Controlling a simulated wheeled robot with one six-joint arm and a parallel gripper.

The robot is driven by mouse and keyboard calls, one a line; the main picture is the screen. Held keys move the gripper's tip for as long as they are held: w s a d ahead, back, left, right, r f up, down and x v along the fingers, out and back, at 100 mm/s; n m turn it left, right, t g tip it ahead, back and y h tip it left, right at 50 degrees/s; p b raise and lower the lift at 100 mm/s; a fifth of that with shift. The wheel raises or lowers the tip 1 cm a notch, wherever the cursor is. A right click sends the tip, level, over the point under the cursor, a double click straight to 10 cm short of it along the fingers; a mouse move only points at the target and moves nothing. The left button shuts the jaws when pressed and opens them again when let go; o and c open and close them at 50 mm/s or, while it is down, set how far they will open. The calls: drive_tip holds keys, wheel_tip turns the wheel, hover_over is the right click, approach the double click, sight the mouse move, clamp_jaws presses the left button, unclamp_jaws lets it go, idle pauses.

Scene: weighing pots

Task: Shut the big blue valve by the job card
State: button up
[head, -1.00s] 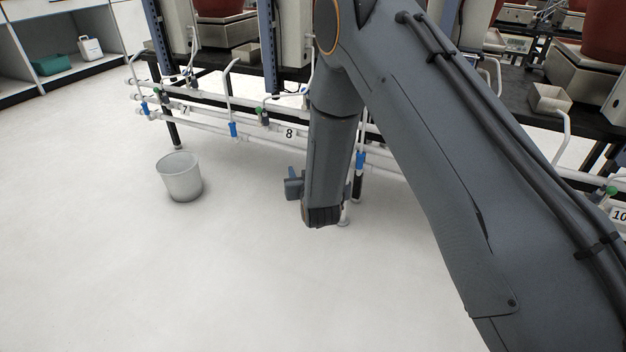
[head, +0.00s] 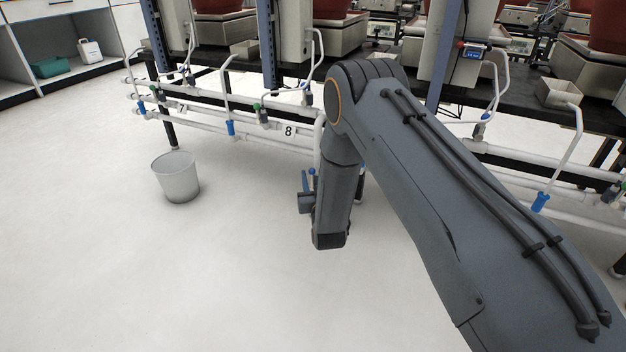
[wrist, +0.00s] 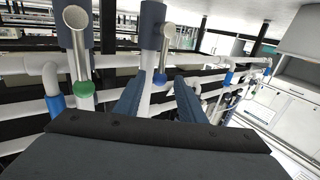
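Blue valve parts show on the white pipes in the head view, one left of the number 8 plate (head: 231,128) and one at the right (head: 540,202). A blue sleeve (wrist: 55,105) is at the left and another blue part (wrist: 229,78) at the right. I cannot make out a job card, or tell which valve is by it. My gripper (wrist: 160,84) is open and empty; its distance from the knob is unclear. In the head view my arm partly hides it.
A green valve (wrist: 84,90) is on the left pipe in the wrist view. White horizontal pipes (head: 490,150) run under the black bench. A translucent bucket (head: 177,178) stands on the floor at the left. The floor in front is clear.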

drive_tip(key=shift+w+a, duration=0.15)
drive_tip(key=shift+w, duration=0.45)
clamp_jaws()
